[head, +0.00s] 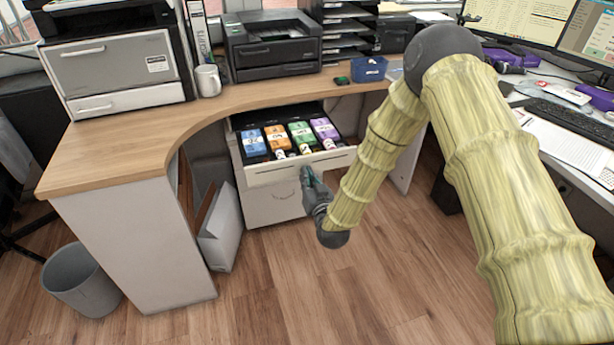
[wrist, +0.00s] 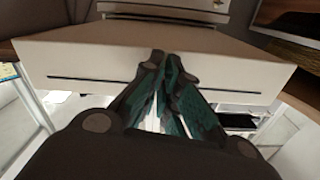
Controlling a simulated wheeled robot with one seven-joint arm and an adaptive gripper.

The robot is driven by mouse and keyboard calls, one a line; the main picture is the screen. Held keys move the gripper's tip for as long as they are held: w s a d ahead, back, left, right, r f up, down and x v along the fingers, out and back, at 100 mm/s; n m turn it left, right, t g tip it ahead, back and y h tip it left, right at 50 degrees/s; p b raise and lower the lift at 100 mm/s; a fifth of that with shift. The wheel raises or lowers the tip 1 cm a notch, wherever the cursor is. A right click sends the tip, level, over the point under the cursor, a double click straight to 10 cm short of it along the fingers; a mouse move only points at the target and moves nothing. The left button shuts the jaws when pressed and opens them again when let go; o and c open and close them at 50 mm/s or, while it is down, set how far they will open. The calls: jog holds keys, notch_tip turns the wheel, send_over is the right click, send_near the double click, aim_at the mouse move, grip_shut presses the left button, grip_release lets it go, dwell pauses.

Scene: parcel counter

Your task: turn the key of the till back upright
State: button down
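The till drawer (head: 290,172) stands open below the counter, with blue, orange, green and purple bundles inside. In the wrist view, its pale front (wrist: 80,60) spans the picture, with a thin dark line along it. My gripper (head: 308,172) is in front of the drawer, near the middle of its front face. In the wrist view, the two green-and-black fingers of my gripper (wrist: 165,62) converge and their tips meet against the front. I cannot make out the key in either view. Anything between the fingertips is hidden.
The curved wooden counter (head: 110,150) overhangs the drawer, with a printer (head: 272,45), a white mug (head: 208,80) and a blue tray (head: 369,69) on it. A grey bin (head: 82,280) stands at lower left. The floor (head: 290,290) in front is clear.

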jog(key=shift+n, duration=0.8)
jog(key=c, duration=1.7)
grip_release()
jog(key=shift+f, duration=0.1)
jog(key=v, duration=1.2)
